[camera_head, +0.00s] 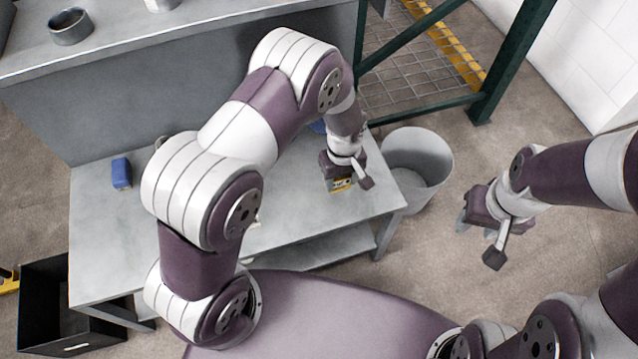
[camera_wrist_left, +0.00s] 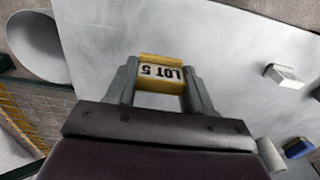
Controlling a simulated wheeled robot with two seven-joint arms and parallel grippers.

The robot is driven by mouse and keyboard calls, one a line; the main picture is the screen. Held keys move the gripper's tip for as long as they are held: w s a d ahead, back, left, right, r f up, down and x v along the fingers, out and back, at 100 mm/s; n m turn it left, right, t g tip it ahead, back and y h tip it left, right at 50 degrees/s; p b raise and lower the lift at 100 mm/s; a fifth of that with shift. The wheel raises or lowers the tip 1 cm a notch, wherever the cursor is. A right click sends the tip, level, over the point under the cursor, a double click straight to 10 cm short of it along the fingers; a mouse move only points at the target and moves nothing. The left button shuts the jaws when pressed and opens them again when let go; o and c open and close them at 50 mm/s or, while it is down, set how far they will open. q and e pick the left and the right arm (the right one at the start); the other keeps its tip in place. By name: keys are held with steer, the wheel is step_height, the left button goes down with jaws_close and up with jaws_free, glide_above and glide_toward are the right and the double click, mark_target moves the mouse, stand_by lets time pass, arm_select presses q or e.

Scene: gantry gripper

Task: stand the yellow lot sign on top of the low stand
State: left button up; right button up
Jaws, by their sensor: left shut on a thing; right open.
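My left gripper (camera_head: 342,184) is shut on the yellow lot sign (camera_wrist_left: 160,73) and holds it over the right end of the grey table. The sign reads "LOT 5", upside down in the left wrist view, between the two fingers. In the head view only a little of the sign (camera_head: 341,186) shows under the gripper. A small white block (camera_wrist_left: 284,75) lies on the table to the right in the wrist view; I cannot tell whether it is the low stand. My right gripper (camera_head: 476,228) is open and empty, over the floor right of the table.
The grey table (camera_head: 100,225) has a blue object (camera_head: 121,173) at its left. Another blue object (camera_wrist_left: 298,148) and a pale cylinder (camera_wrist_left: 270,155) show in the wrist view. A grey bin (camera_head: 418,160) stands at the table's right end. A black crate (camera_head: 45,300) is at lower left.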

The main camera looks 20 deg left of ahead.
mark_target(325, 191)
arm_select(q)
steer(key=a+f, duration=0.1)
steer(key=a, duration=0.1)
steer(key=w+a+f, duration=0.1)
steer(key=a, duration=0.1)
steer(key=shift+w+f+b, duration=0.15)
steer(key=shift+f+b, duration=0.9)
steer(key=shift+f, duration=1.2)
steer(key=shift+f, duration=0.15)
steer(key=o, duration=1)
